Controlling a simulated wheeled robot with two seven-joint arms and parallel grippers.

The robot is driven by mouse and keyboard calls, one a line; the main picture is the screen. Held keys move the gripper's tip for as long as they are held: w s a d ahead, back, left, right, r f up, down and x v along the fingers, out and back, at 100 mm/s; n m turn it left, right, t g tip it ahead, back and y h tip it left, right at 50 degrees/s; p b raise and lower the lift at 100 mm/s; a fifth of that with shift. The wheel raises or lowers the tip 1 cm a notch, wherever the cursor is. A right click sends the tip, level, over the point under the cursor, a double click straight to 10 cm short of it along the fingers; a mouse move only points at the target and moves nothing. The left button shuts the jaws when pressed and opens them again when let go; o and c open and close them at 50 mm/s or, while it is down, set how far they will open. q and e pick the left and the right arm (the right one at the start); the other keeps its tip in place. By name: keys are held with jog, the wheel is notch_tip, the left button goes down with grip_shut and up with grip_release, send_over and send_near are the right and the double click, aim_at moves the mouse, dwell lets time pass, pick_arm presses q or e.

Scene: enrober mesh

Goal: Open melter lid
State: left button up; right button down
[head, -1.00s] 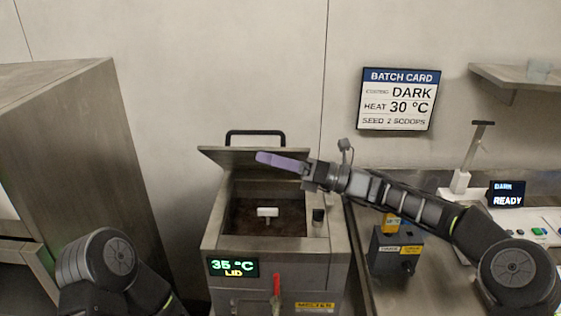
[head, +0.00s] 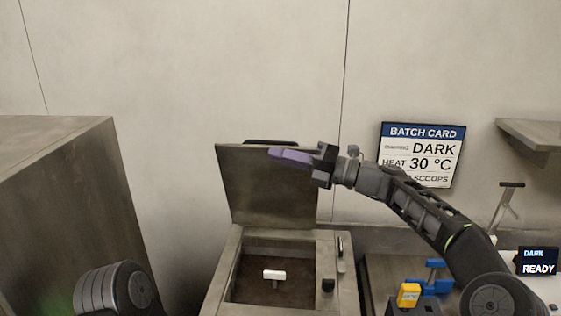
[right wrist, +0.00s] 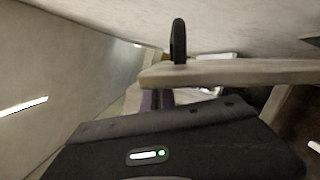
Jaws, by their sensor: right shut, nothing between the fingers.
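The melter lid (head: 268,195) stands steeply raised on the back of the melter (head: 228,262) in the head view. Its black handle (head: 270,142) shows above the top edge. The melter's well lies open, with dark brown contents (head: 250,282) and a white T-shaped piece (head: 274,275). My right gripper (head: 272,152) is shut and empty, its purple fingers across the front of the lid's upper edge; I cannot tell if they touch it. In the right wrist view, the lid's edge (right wrist: 235,73) and handle (right wrist: 178,42) lie just beyond the fingers (right wrist: 155,98). My left gripper is out of view.
A tall metal cabinet (head: 60,200) stands at the left. At the right are a batch card (head: 421,150) on the wall, a shelf (head: 535,133), a blue and yellow item (head: 410,295) and a display reading READY (head: 538,262). The wall above the lid is clear.

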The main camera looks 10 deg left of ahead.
jog(key=shift+w+d, duration=0.1)
jog(key=shift+d, duration=0.2)
jog(key=b+v, duration=0.2)
jog(key=v, duration=0.5)
jog(key=shift+s+d, duration=0.25)
jog(key=shift+f, duration=0.1)
